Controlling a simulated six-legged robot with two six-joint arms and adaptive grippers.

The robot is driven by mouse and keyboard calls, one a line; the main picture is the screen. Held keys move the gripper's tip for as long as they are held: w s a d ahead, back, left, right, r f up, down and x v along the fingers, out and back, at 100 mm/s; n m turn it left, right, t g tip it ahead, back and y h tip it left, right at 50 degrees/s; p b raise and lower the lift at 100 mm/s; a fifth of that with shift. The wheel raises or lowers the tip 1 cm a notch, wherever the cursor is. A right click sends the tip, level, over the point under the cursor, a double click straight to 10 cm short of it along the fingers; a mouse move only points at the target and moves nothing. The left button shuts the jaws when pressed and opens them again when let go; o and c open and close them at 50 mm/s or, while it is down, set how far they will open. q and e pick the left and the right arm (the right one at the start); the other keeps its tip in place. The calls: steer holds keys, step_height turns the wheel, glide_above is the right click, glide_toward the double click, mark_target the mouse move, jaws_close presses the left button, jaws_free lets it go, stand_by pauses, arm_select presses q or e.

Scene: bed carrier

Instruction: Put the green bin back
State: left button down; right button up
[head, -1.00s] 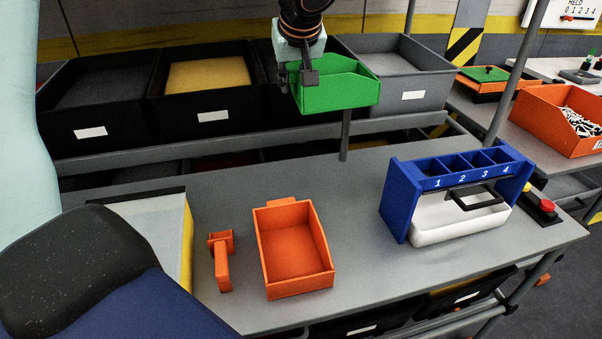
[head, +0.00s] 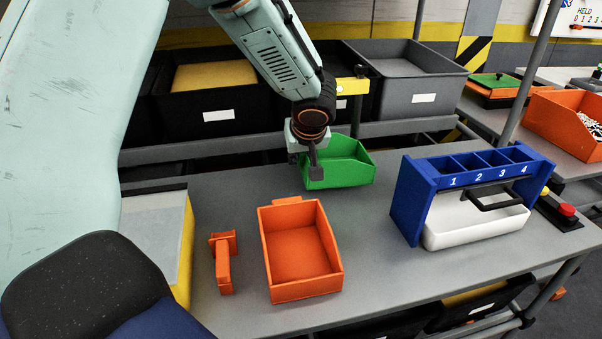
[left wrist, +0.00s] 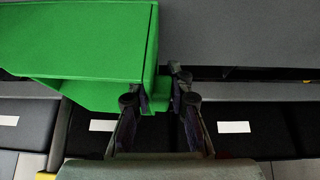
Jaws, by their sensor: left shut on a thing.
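The green bin (head: 345,172) is at the back edge of the grey workbench, roughly upright, behind the orange bin. It also shows in the left wrist view (left wrist: 80,40), large at the upper left. My left gripper (head: 312,168) is shut on the bin's left wall, pointing down. In the left wrist view the fingers (left wrist: 160,100) are at the bin's wall edge. I cannot tell whether the bin's base touches the bench. My right gripper is in no view.
The orange open bin (head: 300,258) and a small orange part (head: 223,262) are on the workbench (head: 375,270). The blue numbered rack (head: 412,205) with a white tray (head: 470,229) stands right. Black and grey crates (head: 412,92) line the shelf behind.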

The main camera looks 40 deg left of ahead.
mark_target(302, 170)
arm_select(q)
steer(key=shift+s+d+f+b, duration=0.1)
steer(key=shift+f+b, duration=0.05)
steer(key=shift+f, duration=0.45)
steer(key=shift+d+f+b, duration=0.1)
steer(key=shift+f+b, duration=0.05)
steer(key=shift+f, duration=0.75)
steer(key=shift+w+a+f, duration=0.15)
steer(key=shift+w, duration=0.1)
steer(key=shift+s, duration=0.1)
steer(key=shift+b, duration=0.35)
steer(key=c, duration=1.3)
jaws_free()
steer(key=shift+f, duration=0.1)
steer(key=shift+o, duration=0.2)
steer(key=shift+s, duration=0.1)
